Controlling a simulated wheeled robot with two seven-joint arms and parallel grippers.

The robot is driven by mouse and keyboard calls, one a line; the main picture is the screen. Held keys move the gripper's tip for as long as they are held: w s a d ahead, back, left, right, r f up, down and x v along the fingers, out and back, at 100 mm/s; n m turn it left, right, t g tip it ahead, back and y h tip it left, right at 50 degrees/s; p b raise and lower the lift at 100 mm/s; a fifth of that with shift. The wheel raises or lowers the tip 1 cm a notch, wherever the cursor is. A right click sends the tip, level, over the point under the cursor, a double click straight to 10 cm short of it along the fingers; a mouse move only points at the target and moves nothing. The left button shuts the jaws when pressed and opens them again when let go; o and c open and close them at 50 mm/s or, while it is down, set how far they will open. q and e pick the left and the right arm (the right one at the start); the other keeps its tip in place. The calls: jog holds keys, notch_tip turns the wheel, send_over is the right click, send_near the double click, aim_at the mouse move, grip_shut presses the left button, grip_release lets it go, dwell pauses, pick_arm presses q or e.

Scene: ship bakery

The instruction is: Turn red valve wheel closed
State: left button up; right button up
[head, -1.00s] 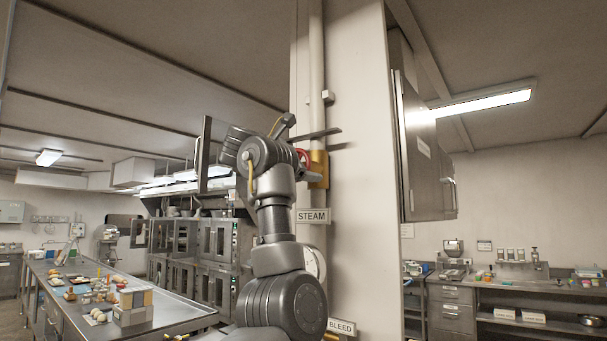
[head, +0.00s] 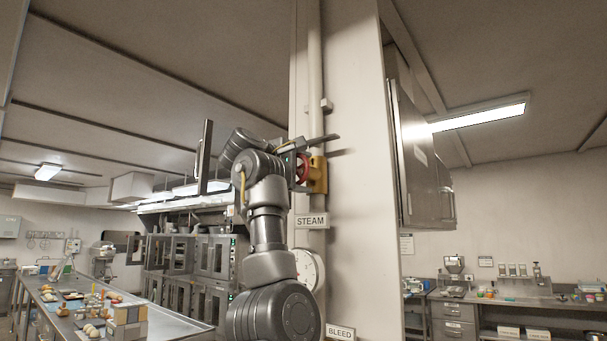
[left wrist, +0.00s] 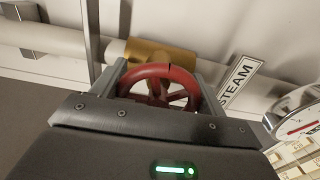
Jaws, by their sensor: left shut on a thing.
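The red valve wheel (left wrist: 158,74) sits on a brass-coloured valve body (left wrist: 150,52) on a pale vertical pipe. In the head view the red wheel (head: 303,167) is partly hidden by my left gripper (head: 299,166), and the yellow valve body (head: 319,175) shows beside it. In the left wrist view my left gripper (left wrist: 160,80) has one finger on each side of the wheel, shut on its rim. A "STEAM" label (head: 311,221) is below the valve. My right gripper is not in view.
A round gauge (head: 311,269) and a "BLEED" label (head: 340,332) are lower on the pipe. A wall cabinet (head: 420,155) is to the right. A steel worktable (head: 165,325) with baked goods stands at left.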

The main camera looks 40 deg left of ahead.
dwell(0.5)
pick_arm(q)
jog(key=o, duration=1)
jog(key=shift+c, duration=0.2)
jog(key=shift+s+f, duration=0.1)
jog(key=shift+s, duration=0.15)
jog(key=s+b, duration=0.5)
jog(key=s, duration=0.5)
jog(key=shift+s, duration=0.15)
jog(key=shift+d, duration=0.1)
